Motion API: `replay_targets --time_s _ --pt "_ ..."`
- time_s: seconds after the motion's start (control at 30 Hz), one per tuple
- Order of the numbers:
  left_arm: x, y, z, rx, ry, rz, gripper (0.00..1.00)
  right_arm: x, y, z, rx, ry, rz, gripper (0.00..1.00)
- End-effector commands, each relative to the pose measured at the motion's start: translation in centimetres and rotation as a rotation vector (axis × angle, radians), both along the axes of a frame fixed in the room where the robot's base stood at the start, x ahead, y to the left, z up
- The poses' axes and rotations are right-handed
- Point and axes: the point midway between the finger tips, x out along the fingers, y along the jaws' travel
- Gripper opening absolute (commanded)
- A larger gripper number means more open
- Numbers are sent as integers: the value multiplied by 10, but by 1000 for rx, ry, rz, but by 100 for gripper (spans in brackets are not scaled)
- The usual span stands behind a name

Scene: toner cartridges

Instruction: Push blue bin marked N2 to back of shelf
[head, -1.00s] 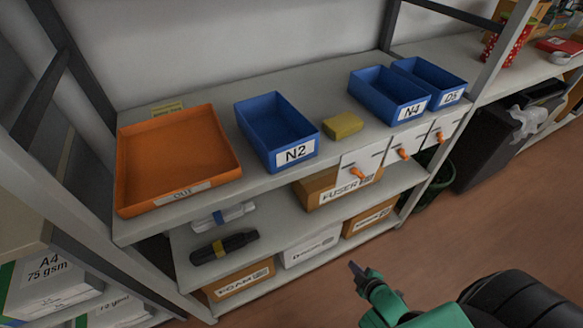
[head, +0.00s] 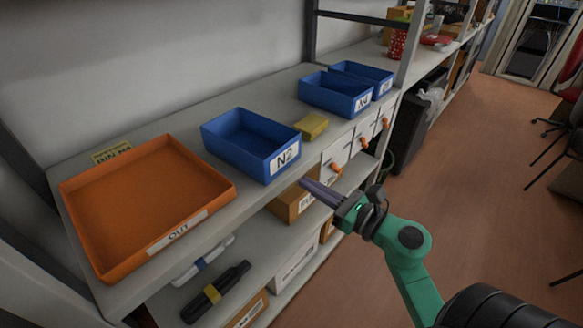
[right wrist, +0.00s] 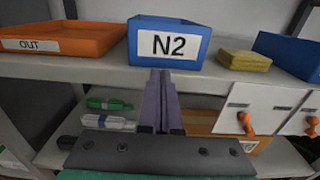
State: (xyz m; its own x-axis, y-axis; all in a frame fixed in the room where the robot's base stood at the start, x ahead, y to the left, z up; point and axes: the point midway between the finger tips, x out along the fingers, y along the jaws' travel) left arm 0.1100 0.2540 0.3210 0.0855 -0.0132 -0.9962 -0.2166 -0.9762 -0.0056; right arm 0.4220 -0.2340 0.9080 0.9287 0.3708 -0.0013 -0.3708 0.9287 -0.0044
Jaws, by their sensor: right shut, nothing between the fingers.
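The blue bin marked N2 (head: 245,150) sits upright and empty-looking on the top shelf (head: 225,207), near its front edge, label facing out. In the right wrist view, the N2 bin (right wrist: 168,66) is straight ahead, just above and beyond the fingertips. My right gripper (head: 306,184) is shut with nothing in it, in front of the shelf and apart from the bin. Its closed fingers also show in the right wrist view (right wrist: 161,78). My left gripper is not in view.
An orange OUT tray (head: 97,185) stands left of the bin. A yellow block (head: 312,126) lies just to its right. Blue bins N4 (head: 335,95) and another (head: 365,76) stand farther right. Bare shelf and a wall lie behind N2. Boxes and toner cartridges (head: 215,293) are on the shelf below.

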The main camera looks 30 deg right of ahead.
Motion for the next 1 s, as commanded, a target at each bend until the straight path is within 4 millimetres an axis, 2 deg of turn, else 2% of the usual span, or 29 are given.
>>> replay_targets --time_s 0.03,0.1,0.3,0.77,1.0 --pt "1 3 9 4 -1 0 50 11 4 6 1 -4 0 0" --pt "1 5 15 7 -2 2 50 24 9 6 2 -3 -1 0" --pt "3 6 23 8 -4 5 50 49 19 2 4 -1 -3 0" --pt "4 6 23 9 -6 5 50 59 23 0 3 0 0 0" --pt "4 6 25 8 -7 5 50 104 41 0 4 -1 2 0"
